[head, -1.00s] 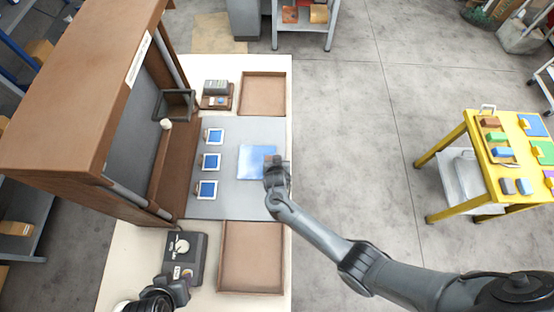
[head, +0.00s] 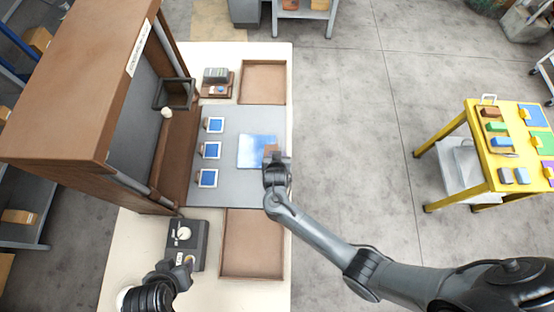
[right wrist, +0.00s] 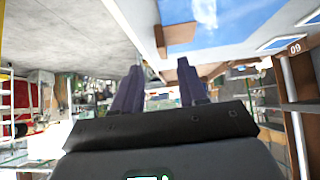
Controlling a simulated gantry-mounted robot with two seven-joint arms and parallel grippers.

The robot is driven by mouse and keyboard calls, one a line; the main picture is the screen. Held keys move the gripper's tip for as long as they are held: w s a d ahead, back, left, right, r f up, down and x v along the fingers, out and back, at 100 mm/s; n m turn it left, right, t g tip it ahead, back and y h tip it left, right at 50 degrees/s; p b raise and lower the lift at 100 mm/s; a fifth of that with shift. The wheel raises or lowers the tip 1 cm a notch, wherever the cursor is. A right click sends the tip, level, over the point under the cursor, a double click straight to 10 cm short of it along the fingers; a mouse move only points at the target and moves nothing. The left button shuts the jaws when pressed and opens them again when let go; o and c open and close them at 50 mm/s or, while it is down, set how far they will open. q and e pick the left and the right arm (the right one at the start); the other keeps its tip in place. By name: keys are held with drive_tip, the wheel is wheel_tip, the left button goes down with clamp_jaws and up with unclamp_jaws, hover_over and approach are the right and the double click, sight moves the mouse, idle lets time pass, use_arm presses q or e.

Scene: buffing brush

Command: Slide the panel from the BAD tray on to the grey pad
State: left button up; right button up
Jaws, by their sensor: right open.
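The light blue square panel (head: 257,151) lies flat on the grey pad (head: 225,125), right of several small white-framed blue pieces. A brown tab (head: 271,151) shows at its right edge. The panel (right wrist: 210,15) and tab (right wrist: 177,38) also show at the top of the right wrist view. My right gripper (head: 277,161) is beside the tab; its fingers (right wrist: 160,78) are apart with nothing between them. One brown tray (head: 264,82) is behind the pad and another (head: 252,245) in front; no BAD label is readable. My left gripper (head: 186,263) is at the control box; its jaws are unclear.
The dark control box (head: 185,240) with a pale knob stands at the front left. A brown cabinet (head: 75,95) rises along the left of the bench. A small device (head: 215,82) stands behind the pad. A yellow table (head: 468,160) with coloured blocks is far right.

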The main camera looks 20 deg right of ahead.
drive_tip(key=shift+v, duration=2.45)
drive_tip(key=shift+f, duration=0.1)
drive_tip(key=s+d+g+p, duration=0.2)
drive_tip(key=s+d+p, duration=0.4)
drive_tip(key=s, duration=0.5)
drive_tip(key=s+r+n+g+y, duration=0.1)
drive_tip(key=s+r+n, duration=0.1)
drive_tip(key=r, duration=0.4)
drive_tip(key=s+r+n+y+p, duration=0.1)
drive_tip(key=s+r+n, duration=0.1)
drive_tip(key=s+r, duration=0.3)
drive_tip(key=s+d+r+n+g+y, duration=0.1)
drive_tip(key=s+r+n+y, duration=0.1)
drive_tip(key=r, duration=0.7)
drive_tip(key=shift+s+r+n+g, duration=0.3)
drive_tip(key=shift+s+n, duration=0.2)
drive_tip(key=shift+s, duration=0.3)
